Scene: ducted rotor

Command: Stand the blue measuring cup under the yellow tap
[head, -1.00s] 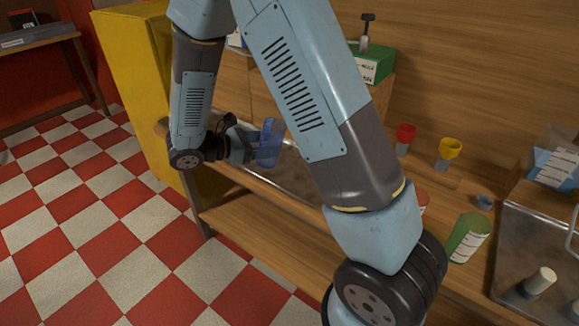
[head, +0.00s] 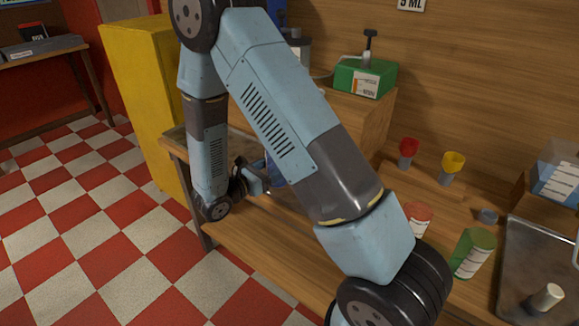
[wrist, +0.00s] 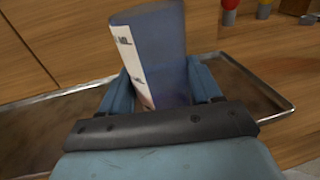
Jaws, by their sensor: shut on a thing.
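The blue measuring cup (wrist: 172,50) is a translucent blue vessel with a white label strip marked ML. My gripper (wrist: 163,82) is shut on it, one finger at each side. In the head view only a sliver of the cup (head: 274,172) shows, beside my gripper (head: 256,182) and partly behind my arm. In the wrist view the cup is tilted slightly, over a metal tray; I cannot tell if it touches. A yellow-topped grey fitting (head: 452,164) stands on the bench at the right, well away from the cup. I cannot tell for sure if it is the yellow tap.
A red-topped fitting (head: 408,150) stands beside the yellow one. A green box (head: 362,79) with a black handle sits on a wooden block. A green labelled container (head: 473,253) and a red-topped one (head: 416,218) stand near the front edge. A metal tray (wrist: 262,98) lies below the cup.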

